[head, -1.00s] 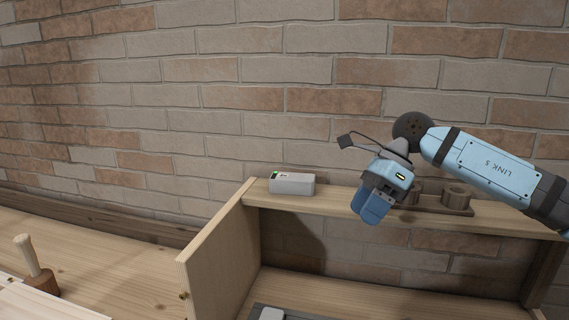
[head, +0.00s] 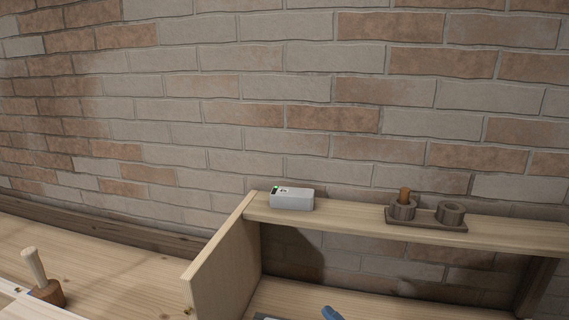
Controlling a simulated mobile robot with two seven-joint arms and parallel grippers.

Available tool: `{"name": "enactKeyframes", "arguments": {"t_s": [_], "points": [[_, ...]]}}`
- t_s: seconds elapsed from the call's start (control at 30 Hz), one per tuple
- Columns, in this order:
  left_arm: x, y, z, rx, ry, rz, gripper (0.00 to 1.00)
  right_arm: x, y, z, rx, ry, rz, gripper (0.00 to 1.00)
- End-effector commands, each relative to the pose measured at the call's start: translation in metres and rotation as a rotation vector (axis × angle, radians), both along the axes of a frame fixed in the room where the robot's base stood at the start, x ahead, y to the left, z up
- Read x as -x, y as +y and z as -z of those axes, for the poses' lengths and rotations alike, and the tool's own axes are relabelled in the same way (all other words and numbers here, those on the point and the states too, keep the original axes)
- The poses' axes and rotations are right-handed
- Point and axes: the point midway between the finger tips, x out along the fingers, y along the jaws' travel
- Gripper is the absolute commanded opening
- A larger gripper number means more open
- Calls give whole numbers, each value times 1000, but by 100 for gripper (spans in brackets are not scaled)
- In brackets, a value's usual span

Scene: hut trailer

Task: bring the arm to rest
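Only a small blue piece (head: 331,313), seemingly part of my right arm or gripper, shows at the bottom edge, in front of the lower shelf. The rest of that arm is out of view, and I cannot tell whether its gripper is open or shut. My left gripper is not in view.
A wooden shelf unit (head: 340,225) stands against the brick wall. On its top board are a white box (head: 291,198) and a dark holder (head: 427,219) with two round cups, a brown peg upright in the left one. A wooden-handled tool (head: 40,280) stands on the bench at left.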

Motion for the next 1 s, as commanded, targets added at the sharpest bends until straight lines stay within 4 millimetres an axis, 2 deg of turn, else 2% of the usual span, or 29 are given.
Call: {"name": "enactKeyframes", "arguments": {"t_s": [0.03,0.17,0.3,0.4,0.5,0.6,0.7,1.0], "points": [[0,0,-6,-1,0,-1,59,10,-11,21,-46,127,51,54],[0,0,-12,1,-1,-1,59,38,-43,80,-157,456,184,54],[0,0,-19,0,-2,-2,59,89,-78,145,-263,802,326,54],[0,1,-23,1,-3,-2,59,131,-99,183,-323,1014,415,54],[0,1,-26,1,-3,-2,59,168,-113,209,-367,1172,482,54],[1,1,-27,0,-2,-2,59,192,-122,223,-395,1268,523,54],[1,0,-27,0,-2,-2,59,203,-126,230,-407,1308,542,54],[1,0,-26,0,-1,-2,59,204,-126,231,-407,1313,544,54]]}}
